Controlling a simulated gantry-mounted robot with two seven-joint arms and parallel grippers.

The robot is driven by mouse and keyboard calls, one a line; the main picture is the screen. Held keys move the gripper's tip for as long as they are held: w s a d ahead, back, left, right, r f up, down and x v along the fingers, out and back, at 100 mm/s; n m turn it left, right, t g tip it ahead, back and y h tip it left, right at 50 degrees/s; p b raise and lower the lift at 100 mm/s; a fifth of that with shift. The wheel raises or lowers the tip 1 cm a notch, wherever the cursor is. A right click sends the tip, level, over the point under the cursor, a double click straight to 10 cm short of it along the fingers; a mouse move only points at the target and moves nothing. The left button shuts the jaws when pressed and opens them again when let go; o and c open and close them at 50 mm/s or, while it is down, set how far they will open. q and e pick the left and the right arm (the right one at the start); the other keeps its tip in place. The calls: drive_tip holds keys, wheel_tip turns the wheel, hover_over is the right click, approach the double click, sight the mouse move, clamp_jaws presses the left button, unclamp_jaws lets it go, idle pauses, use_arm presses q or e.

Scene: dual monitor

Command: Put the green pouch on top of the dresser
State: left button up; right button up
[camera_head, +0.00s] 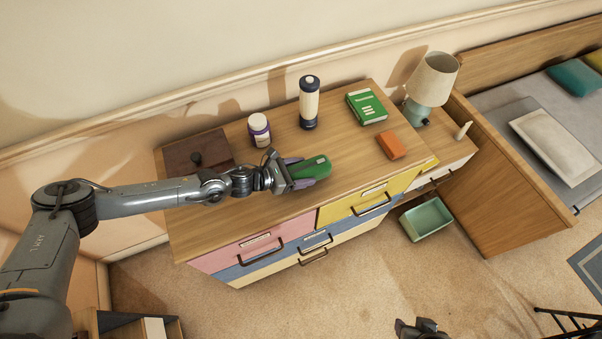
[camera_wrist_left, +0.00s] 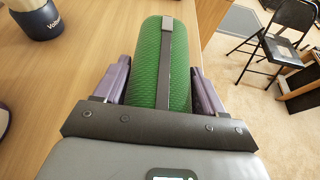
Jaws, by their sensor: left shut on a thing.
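The green pouch (camera_head: 315,167) is at the front middle of the dresser top (camera_head: 255,212). In the left wrist view the green pouch (camera_wrist_left: 152,60) is a textured green roll with a dark strap along it. My left gripper (camera_head: 292,172) is shut on the pouch, with its purple fingers (camera_wrist_left: 160,88) on both sides of it. The pouch is over the wooden top close to the front edge; I cannot tell whether it touches the surface. A dark part at the bottom of the head view may be my right gripper (camera_head: 418,328); its jaws are unclear.
A lamp (camera_head: 430,82) is at right. A green bin (camera_head: 427,219) is on the floor.

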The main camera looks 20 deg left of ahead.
use_arm(q)
drive_tip(key=shift+f, duration=0.85)
drive_tip(key=o, duration=1.1)
drive_tip(key=shift+f, duration=0.1)
drive_tip(key=v, duration=1)
drive_tip(key=shift+s+a, duration=0.2)
drive_tip(key=shift+a, duration=0.1)
drive_tip(key=shift+s+a+r, duration=0.35)
drive_tip(key=shift+s+r, duration=0.05)
drive_tip(key=shift+s, duration=0.05)
